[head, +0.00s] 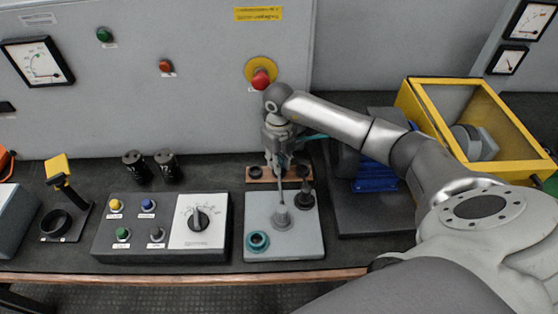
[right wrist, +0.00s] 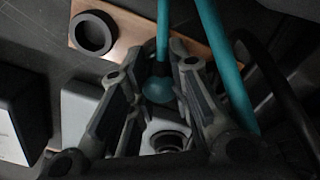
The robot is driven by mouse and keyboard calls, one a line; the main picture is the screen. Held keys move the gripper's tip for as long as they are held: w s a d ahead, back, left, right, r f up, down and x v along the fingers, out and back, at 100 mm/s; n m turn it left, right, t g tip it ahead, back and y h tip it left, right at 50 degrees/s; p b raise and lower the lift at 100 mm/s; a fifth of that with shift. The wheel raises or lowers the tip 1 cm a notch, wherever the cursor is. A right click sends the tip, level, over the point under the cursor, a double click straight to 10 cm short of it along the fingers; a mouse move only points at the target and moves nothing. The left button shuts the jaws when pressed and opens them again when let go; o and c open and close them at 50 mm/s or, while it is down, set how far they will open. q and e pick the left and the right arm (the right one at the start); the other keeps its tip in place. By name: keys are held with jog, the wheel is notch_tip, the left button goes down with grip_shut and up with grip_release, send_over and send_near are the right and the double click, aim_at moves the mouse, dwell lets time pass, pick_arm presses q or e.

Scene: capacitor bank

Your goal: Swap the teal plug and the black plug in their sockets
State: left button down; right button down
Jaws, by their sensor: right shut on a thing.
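My right gripper (head: 281,168) points down over the wooden board, behind the grey socket plate (head: 270,208). In the right wrist view its fingers (right wrist: 158,85) are closed around the teal plug (right wrist: 158,90), which is largely hidden in the head view. The teal socket ring (head: 257,241) at the plate's front left looks empty. The black plug (head: 305,197) stands at the plate's right rear. The wooden board's left black ring (head: 255,172) looks empty. My left gripper is out of view.
A control box (head: 200,237) with buttons and a dial stands left of the plate. Two black cylinders (head: 167,165) stand behind it. A yellow-framed bin (head: 500,150) is at right, with a blue part (head: 376,178) near my arm. A teal cable (right wrist: 225,65) runs beside the gripper.

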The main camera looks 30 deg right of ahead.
jog(key=shift+f, duration=0.1)
jog(key=c, duration=1.3)
grip_release()
jog(key=shift+o, duration=0.2)
notch_tip(320, 180, up, 8)
jog(key=shift+f, duration=0.25)
